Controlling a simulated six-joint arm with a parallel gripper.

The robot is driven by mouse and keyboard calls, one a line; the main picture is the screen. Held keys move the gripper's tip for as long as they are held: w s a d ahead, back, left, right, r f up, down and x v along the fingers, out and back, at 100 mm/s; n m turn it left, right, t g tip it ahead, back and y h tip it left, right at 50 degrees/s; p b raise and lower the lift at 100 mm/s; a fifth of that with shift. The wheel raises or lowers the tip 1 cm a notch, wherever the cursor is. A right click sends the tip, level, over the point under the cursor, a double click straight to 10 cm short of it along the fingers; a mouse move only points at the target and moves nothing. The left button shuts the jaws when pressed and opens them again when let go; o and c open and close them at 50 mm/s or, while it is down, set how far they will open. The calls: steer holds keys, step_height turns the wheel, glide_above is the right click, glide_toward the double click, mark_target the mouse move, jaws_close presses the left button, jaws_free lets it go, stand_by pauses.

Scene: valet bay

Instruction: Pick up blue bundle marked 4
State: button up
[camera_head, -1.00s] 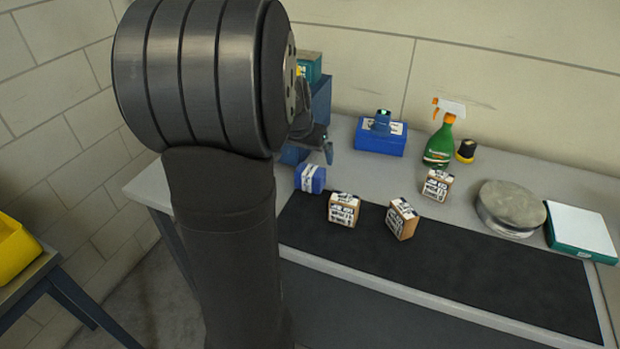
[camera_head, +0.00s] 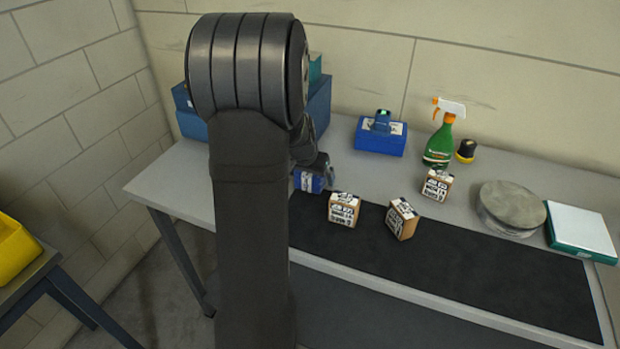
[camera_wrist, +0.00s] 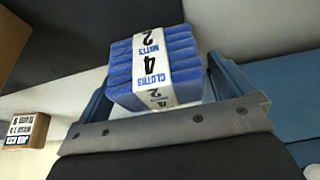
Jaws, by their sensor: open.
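In the head view the blue bundle (camera_head: 307,182) sits at the left end of the black mat, partly covered by my gripper (camera_head: 320,166). In the wrist view my gripper (camera_wrist: 160,74) is open, with one blue finger on each side of the bundle. Whether the fingers touch it I cannot tell.
Three brown cartons with printed labels (camera_head: 342,209) (camera_head: 402,220) (camera_head: 437,186) stand to the right. Behind are a blue box (camera_head: 378,142), a green spray bottle (camera_head: 440,145) and a large blue bin (camera_head: 320,97). The black mat's (camera_head: 480,270) right part is clear.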

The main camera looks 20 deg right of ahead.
steer(key=c, duration=1.1)
steer(key=shift+r, duration=0.1)
